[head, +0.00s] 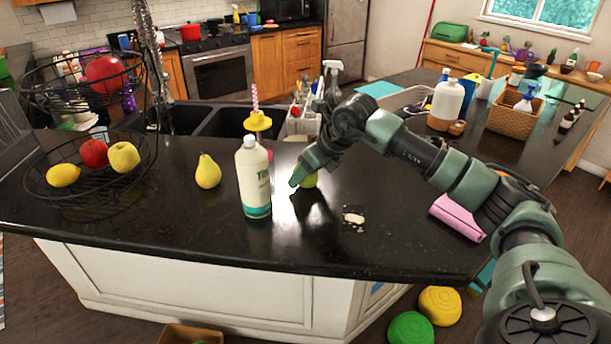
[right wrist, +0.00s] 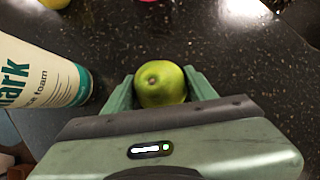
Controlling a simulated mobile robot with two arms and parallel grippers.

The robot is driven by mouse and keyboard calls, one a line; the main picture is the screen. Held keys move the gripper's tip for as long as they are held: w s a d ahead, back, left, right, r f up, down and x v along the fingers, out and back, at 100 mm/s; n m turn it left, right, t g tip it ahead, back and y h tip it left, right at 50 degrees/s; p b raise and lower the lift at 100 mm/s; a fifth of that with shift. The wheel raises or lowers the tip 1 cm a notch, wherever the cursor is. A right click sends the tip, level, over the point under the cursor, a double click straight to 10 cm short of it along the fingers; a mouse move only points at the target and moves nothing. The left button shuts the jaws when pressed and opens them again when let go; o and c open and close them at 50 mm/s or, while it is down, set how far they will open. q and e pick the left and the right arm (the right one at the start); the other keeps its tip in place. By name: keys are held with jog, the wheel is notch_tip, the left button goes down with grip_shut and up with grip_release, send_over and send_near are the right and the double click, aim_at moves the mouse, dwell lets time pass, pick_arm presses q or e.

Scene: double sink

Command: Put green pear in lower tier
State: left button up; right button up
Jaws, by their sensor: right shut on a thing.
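The green pear (head: 311,180) is at the middle of the black counter, partly hidden by my right gripper (head: 300,178). In the right wrist view the green pear (right wrist: 160,84) sits between the two fingers, and the gripper is shut on it. I cannot tell whether the pear still touches the counter. The two-tier black wire basket stands at the left. Its lower tier (head: 88,196) holds a lemon (head: 63,175), a red apple (head: 94,153) and a yellow apple (head: 124,157). The upper tier (head: 65,99) holds a large red fruit (head: 105,74). My left gripper is out of view.
A yellow pear (head: 208,171) stands between bottle and basket. The double sink (head: 225,121) lies behind. The counter's front strip is mostly clear.

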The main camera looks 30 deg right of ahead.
notch_tip(320, 180, up, 19)
jog(key=b, duration=0.2)
jog(key=shift+r+b, duration=0.15)
jog(key=shift+b, duration=0.25)
